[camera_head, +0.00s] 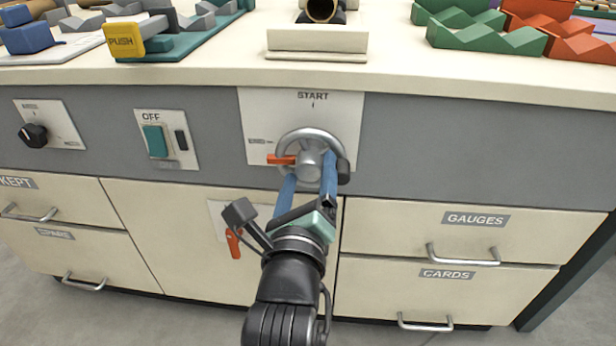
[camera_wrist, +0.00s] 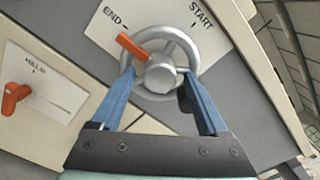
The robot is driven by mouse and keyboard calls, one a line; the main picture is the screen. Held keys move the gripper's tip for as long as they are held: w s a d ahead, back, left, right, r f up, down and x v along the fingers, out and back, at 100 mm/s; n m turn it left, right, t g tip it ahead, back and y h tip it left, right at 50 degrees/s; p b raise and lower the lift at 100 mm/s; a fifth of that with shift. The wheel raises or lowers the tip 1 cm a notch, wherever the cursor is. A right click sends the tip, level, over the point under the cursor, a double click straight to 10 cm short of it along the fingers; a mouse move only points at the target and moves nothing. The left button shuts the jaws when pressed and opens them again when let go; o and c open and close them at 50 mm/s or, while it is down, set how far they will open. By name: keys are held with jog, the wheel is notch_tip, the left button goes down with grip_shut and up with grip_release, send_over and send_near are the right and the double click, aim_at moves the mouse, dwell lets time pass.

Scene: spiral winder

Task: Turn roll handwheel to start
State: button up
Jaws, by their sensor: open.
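The roll handwheel (camera_head: 312,133) is a silver ring with a round hub on a white plate below the bench top. It also shows in the wrist view (camera_wrist: 178,36). Its orange pointer (camera_wrist: 131,46) points toward the END mark, at the left in the head view. START (camera_head: 313,96) is printed above the wheel. A dark knob (camera_head: 343,171) sits at the wheel's lower right. My gripper (camera_head: 310,173) is open at the wheel, with one blue finger on each side of the hub. Its fingertips overlap the ring in view; I cannot tell whether they touch it.
Left of the wheel are a green OFF switch (camera_head: 155,141) and a black rotary knob (camera_head: 33,135). An orange HELD lever (camera_wrist: 14,98) sits on a plate below. Drawers with protruding handles, GAUGES (camera_head: 463,256) and CARDS (camera_head: 426,324), are at the right. The bench edge overhangs above.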

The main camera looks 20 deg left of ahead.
grip_shut()
dwell(0.3)
